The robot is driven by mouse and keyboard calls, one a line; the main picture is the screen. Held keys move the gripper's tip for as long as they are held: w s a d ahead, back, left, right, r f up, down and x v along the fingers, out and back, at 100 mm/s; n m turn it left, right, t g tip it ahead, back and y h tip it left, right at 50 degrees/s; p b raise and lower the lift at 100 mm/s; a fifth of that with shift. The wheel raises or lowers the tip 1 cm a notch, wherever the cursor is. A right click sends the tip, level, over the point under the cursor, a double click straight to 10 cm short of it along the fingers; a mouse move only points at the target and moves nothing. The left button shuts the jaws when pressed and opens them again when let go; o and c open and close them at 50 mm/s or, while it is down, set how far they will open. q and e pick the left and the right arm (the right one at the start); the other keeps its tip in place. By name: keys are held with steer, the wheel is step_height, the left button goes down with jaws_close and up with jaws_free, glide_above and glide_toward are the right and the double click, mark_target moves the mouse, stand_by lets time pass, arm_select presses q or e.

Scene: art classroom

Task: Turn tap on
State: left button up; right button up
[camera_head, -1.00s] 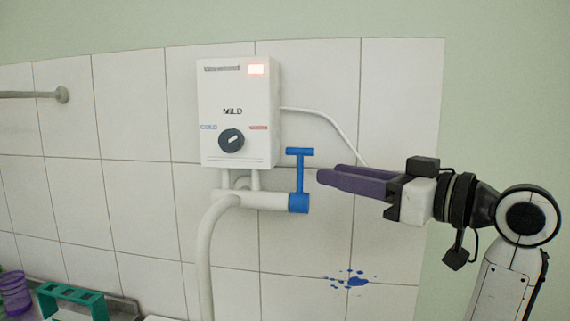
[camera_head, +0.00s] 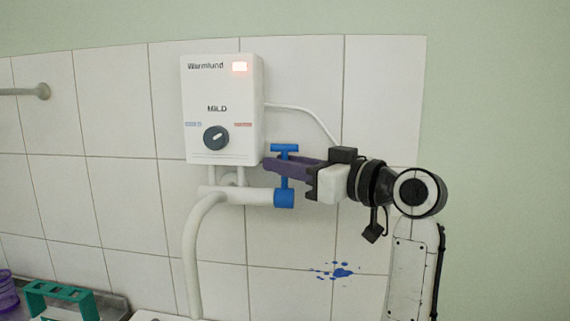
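The blue tap handle (camera_head: 285,148) is T-shaped and stands upright on a blue end cap (camera_head: 284,198) of the white pipe (camera_head: 238,196) below the water heater. My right gripper (camera_head: 268,168), with purple fingers, reaches in from the right at the height of the handle's stem. Its fingers overlap the stem just under the crossbar and hide part of it. I cannot tell whether they touch or grip the stem. My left gripper is out of view.
A white water heater (camera_head: 222,100) with a dark knob (camera_head: 215,138) and a lit red display hangs on the tiled wall just left of my fingers. A white spout pipe (camera_head: 190,255) curves down. A green rack (camera_head: 62,294) and purple cup (camera_head: 7,290) sit at lower left.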

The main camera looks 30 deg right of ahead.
jaws_close()
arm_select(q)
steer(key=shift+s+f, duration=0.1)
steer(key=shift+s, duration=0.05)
